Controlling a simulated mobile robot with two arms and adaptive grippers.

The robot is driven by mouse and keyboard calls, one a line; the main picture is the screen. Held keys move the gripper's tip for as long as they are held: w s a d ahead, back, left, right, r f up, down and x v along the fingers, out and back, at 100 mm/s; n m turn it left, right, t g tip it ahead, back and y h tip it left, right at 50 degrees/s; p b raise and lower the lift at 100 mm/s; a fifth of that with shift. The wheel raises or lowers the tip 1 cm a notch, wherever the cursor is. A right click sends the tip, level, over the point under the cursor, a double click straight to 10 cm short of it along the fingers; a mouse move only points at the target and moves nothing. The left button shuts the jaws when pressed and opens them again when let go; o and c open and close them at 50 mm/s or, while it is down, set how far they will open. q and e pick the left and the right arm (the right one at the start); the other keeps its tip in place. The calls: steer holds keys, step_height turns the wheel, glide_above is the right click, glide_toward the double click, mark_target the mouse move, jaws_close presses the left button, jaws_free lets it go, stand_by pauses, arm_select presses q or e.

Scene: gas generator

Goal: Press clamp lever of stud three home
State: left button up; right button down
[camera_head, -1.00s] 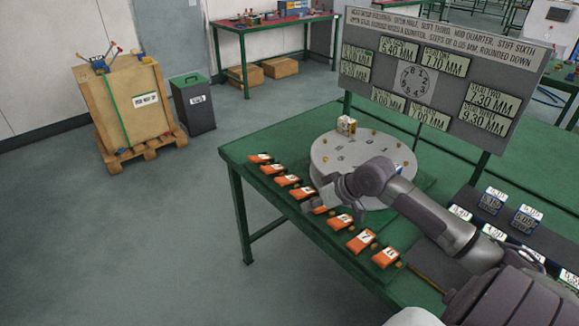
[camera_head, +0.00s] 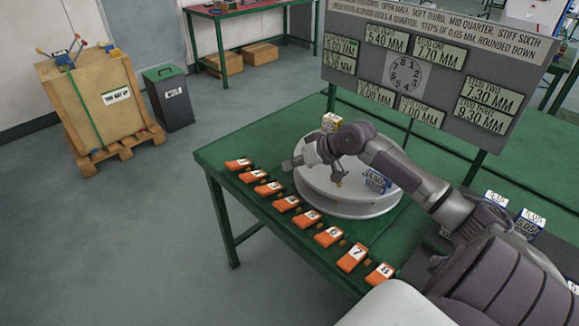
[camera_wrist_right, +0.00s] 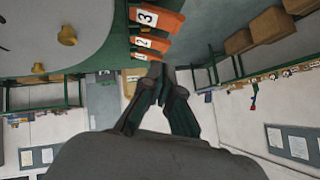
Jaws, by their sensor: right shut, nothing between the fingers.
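The orange lever labelled 3 (camera_head: 268,188) lies third from the far end in a row of orange levers along the table's left edge. In the right wrist view lever 3 (camera_wrist_right: 160,20) is near the top, beyond the fingertips. My right gripper (camera_head: 289,164) is shut and empty. In the head view it appears over the left rim of the grey round plate (camera_head: 352,208), right of lever 3 and apart from it. The wrist view shows its fingers (camera_wrist_right: 158,84) together. The exact height above the table is unclear. My left gripper is not in view.
Levers 1 (camera_head: 238,164) and 2 (camera_head: 254,175) lie beyond lever 3, others nearer. A small yellow-and-white block (camera_head: 332,122) and a blue-marked block (camera_head: 377,182) stand on the plate. A grey sign board (camera_head: 415,70) stands behind.

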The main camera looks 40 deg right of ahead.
mark_target(263, 186)
steer(key=x, duration=0.3)
steer(key=s+p+x, duration=0.1)
steer(key=x, duration=0.2)
steer(key=f+x, duration=0.1)
steer(key=x, duration=0.2)
steer(key=shift+a+f, duration=0.15)
steer(key=shift+a, duration=0.15)
steer(key=shift+s+a+f+p, duration=0.2)
steer(key=shift+f+p, duration=0.15)
steer(key=shift+f, duration=0.15)
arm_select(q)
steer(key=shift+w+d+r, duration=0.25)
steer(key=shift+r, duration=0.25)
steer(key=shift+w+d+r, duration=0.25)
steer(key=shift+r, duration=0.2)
arm_select(e)
steer(key=shift+w+f, duration=0.1)
steer(key=shift+f, duration=0.05)
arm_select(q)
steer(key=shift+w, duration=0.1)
